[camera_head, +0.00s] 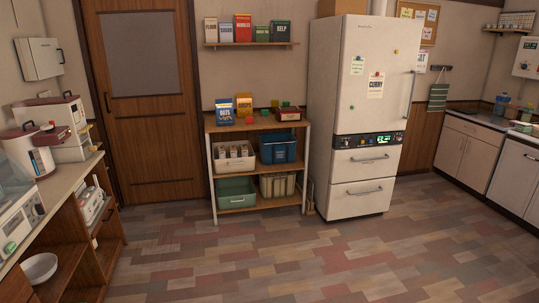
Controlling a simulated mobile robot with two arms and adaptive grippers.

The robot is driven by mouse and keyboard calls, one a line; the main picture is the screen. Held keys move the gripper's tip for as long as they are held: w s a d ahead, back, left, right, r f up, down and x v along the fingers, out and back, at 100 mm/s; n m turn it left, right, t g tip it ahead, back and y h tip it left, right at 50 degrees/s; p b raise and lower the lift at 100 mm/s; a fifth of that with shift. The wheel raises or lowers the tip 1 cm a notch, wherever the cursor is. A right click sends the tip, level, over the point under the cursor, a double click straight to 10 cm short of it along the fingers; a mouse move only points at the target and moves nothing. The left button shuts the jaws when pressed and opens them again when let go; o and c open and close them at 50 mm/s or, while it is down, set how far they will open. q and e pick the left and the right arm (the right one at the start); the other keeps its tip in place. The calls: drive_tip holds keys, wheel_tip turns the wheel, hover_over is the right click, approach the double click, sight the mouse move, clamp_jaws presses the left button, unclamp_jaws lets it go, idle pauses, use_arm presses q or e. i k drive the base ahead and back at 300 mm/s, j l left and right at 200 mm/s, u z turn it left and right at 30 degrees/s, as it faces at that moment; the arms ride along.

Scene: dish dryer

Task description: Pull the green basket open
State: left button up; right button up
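The green basket (237,194) sits on the bottom level of a wooden shelf unit (258,123), at its left side, near the floor. It is a pale green, open-topped box, and its front faces me. It looks empty, though its inside is only partly visible. Neither of my grippers shows in the camera_head view.
The shelf unit also holds a white basket (233,159), a blue basket (278,150) and a cream basket (278,186). A white fridge (362,115) stands just right of it, and a wooden door (150,105) is to the left. The floor (290,255) in front is clear.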

sight(235, 192)
drive_tip(key=i, duration=2.55)
